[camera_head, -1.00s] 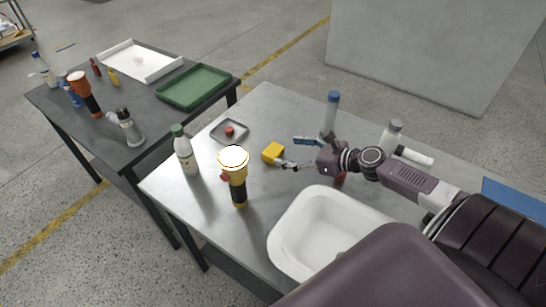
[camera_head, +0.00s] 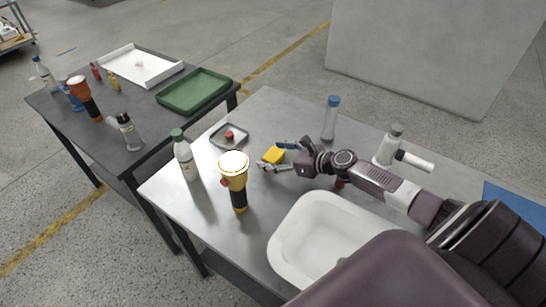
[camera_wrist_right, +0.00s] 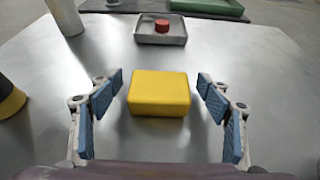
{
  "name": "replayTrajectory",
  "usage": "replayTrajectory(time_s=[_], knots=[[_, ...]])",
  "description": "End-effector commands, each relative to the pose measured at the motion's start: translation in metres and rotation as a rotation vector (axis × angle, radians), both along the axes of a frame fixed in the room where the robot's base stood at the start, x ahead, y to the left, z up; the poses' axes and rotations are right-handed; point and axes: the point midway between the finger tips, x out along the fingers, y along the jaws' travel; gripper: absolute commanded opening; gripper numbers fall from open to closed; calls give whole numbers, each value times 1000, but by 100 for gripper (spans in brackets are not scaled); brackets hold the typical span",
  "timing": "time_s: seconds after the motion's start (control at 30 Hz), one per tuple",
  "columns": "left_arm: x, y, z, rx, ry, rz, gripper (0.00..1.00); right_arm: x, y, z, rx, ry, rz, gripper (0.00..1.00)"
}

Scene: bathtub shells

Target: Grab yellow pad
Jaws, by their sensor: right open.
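The yellow pad (camera_head: 273,155) is a small rounded block lying on the grey metal table. My right gripper (camera_head: 276,157) is open, with its fingers reaching toward the pad from the right. In the right wrist view the pad (camera_wrist_right: 159,93) sits centred between the blue finger pads of the open gripper (camera_wrist_right: 162,100), with a gap on both sides. The pad is at about the height of the fingertips in that picture. My left gripper is not in the head view.
A white basin (camera_head: 285,225) is in front. A blue-capped bottle (camera_head: 329,120) stands at the back.

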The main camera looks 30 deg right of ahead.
Motion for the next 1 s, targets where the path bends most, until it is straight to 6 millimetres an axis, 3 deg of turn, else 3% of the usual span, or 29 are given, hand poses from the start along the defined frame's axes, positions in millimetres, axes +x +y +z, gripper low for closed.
replayTrajectory(time_s=[0.37,0.7,1.0], knots=[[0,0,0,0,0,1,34,6,3,-3,-1,1,1,70],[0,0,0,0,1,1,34,5,3,-3,-1,1,1,33],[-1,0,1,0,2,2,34,6,2,0,-1,-1,2,33]])
